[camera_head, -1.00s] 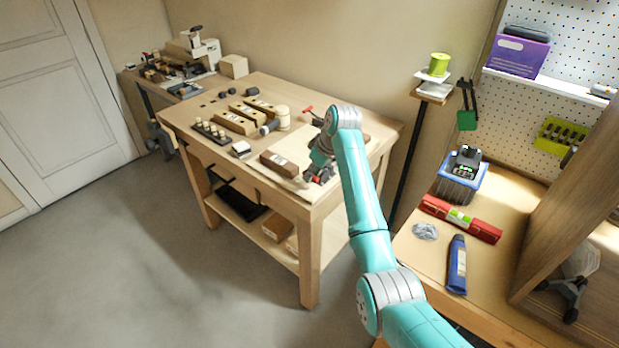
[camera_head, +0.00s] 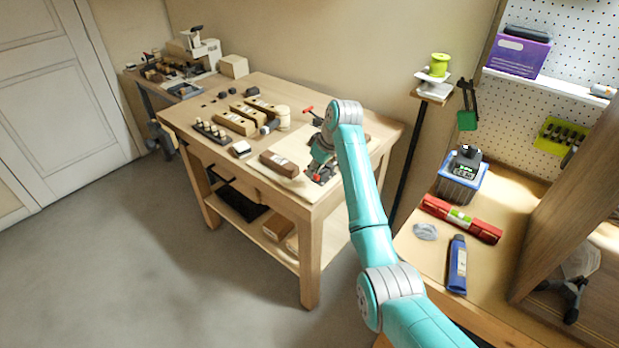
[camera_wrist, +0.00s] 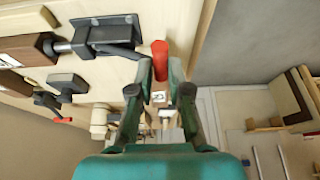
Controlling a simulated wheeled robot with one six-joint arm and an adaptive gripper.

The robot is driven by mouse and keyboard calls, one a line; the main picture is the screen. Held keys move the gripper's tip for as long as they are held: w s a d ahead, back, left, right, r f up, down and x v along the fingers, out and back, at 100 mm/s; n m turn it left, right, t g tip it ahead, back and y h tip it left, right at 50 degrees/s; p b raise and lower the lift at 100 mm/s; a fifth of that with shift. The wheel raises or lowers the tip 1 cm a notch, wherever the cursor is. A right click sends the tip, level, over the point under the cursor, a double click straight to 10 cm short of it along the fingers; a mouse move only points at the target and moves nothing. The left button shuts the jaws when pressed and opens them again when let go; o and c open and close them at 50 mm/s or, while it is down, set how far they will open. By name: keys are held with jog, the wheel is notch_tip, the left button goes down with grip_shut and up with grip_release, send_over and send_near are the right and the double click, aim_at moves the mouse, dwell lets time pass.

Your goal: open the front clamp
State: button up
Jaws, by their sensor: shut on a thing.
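The front clamp is a dark metal toggle clamp (camera_wrist: 103,36) with a red-tipped handle (camera_wrist: 160,62), at the front right of the workbench. The handle tip also shows in the head view (camera_head: 316,177). My gripper (camera_wrist: 160,82) is shut on the red handle, which stands between its two fingertips. In the head view my gripper (camera_head: 320,160) is over the clamp and hides part of it. A dark brown block (camera_head: 279,163) lies left of the clamp, and the clamp's spindle reaches toward it in the wrist view (camera_wrist: 28,48).
A second clamp with a red handle (camera_head: 308,109) stands farther back on the workbench (camera_head: 262,185). Wooden blocks (camera_head: 236,119), a peg rack (camera_head: 211,131) and a pale mallet (camera_head: 283,117) lie to the left. Floor is open in front of the bench.

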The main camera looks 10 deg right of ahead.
jog(key=shift+w+d+r, duration=0.1)
jog(key=shift+d+r, duration=0.05)
jog(key=shift+r, duration=0.1)
jog(key=shift+d, duration=0.1)
jog(key=shift+o, duration=0.6)
jog(key=shift+w+d+r, duration=0.3)
jog(key=shift+d+r, duration=0.2)
jog(key=shift+r, duration=0.2)
jog(key=shift+o, duration=0.4)
jog(key=shift+w+d+r, duration=0.3)
jog(key=shift+d+r, duration=0.15)
jog(key=shift+r, duration=0.05)
jog(key=shift+o, duration=0.2)
jog(key=shift+d, duration=0.1)
jog(key=shift+o, duration=0.6)
jog(key=shift+w+d+r, duration=0.35)
jog(key=shift+d, duration=0.1)
